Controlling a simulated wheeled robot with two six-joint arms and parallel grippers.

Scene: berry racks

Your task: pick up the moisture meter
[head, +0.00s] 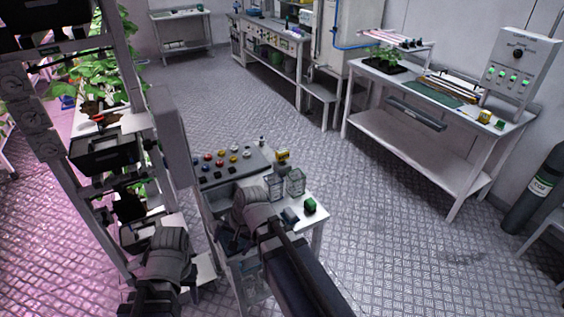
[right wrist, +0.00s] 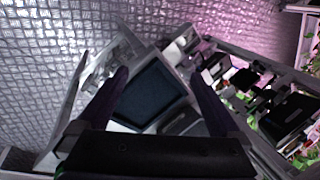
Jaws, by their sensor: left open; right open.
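I cannot tell for certain which thing is the moisture meter. A small yellow device (head: 283,155) stands at the back edge of the small cart and may be it. My left gripper (head: 158,296) is low at the lower left, beside the rack, with nothing seen in it. My right gripper (head: 232,242) is over the near left part of the cart, partly hidden by its own wrist. In the right wrist view its two fingers (right wrist: 158,100) are spread wide, with a dark flat panel (right wrist: 150,95) beyond them and nothing held.
The cart top (head: 313,190) also carries a grey board (head: 236,166) with coloured knobs, clear containers (head: 295,182) and a green block (head: 310,205). A plant rack (head: 112,230) stands close on the left. A workbench (head: 400,155) stands at the right; the floor between is clear.

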